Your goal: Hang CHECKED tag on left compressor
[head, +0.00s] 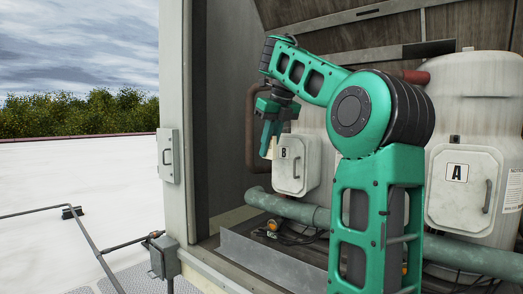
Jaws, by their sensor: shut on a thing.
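The left compressor (318,135) is a pale tank in the cabinet, partly hidden behind my arm. It has a box with a latch handle and a label "B" on its front. My gripper (267,143) points down just left of that box and is shut. A small pale piece, apparently the tag (264,150), shows at its fingertips. Its lettering cannot be read. I cannot tell whether the tag touches anything on the compressor.
The right compressor (470,110), labelled "A", stands at the right. A brown pipe (252,125) runs close to my gripper on the left. A grey-green pipe (285,207) crosses below. The cabinet's front post (174,90) stands left; open white roof lies beyond.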

